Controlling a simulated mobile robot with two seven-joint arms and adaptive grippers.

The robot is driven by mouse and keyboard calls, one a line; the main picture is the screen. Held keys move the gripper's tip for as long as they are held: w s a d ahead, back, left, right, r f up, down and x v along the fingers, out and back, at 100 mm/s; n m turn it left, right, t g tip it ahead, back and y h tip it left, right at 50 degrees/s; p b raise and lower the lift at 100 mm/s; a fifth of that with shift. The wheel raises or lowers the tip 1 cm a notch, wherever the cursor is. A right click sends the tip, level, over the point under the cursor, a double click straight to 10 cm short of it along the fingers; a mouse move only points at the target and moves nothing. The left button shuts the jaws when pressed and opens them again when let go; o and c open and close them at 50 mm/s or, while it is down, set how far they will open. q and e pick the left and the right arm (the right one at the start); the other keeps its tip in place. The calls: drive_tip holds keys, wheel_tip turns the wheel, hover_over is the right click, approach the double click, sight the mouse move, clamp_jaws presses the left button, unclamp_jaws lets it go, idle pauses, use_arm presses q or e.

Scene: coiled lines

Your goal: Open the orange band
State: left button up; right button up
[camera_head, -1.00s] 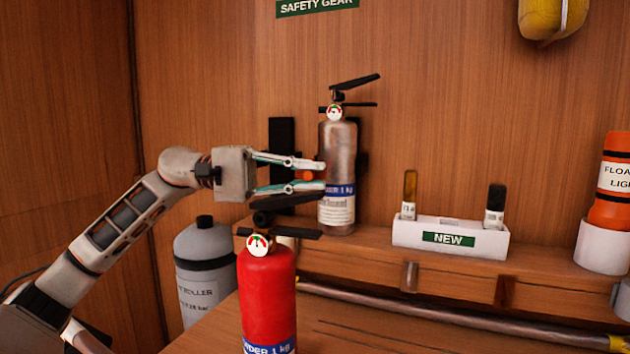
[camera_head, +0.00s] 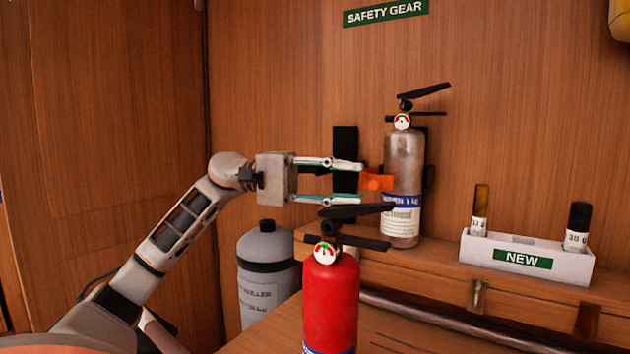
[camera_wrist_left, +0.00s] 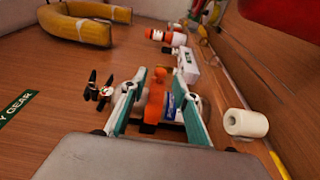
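The orange band (camera_head: 376,182) shows as a flat flap sticking out left from the worn silver extinguisher (camera_head: 404,165) on the wall. No orange crosses the extinguisher's visible front. In the left wrist view the orange band (camera_wrist_left: 154,103) appears between my fingers, beside the extinguisher's blue label. My left gripper (camera_head: 362,183) is open, its fingers level, one above and one below the band's height. Its tips stop just left of the extinguisher, and I see no grip on the band. The band's far side is hidden. My right gripper is not in view.
A red extinguisher (camera_head: 331,300) stands in front, its black lever just below my left gripper. A grey cylinder (camera_head: 268,265) stands left of it. A white "NEW" tray (camera_head: 570,265) with two small tubes is on the ledge at right. A black wall plate (camera_head: 345,145) is behind the fingers.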

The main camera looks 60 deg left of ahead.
use_arm(q)
drive_tip(key=v, duration=0.7)
drive_tip(key=shift+r, duration=0.1)
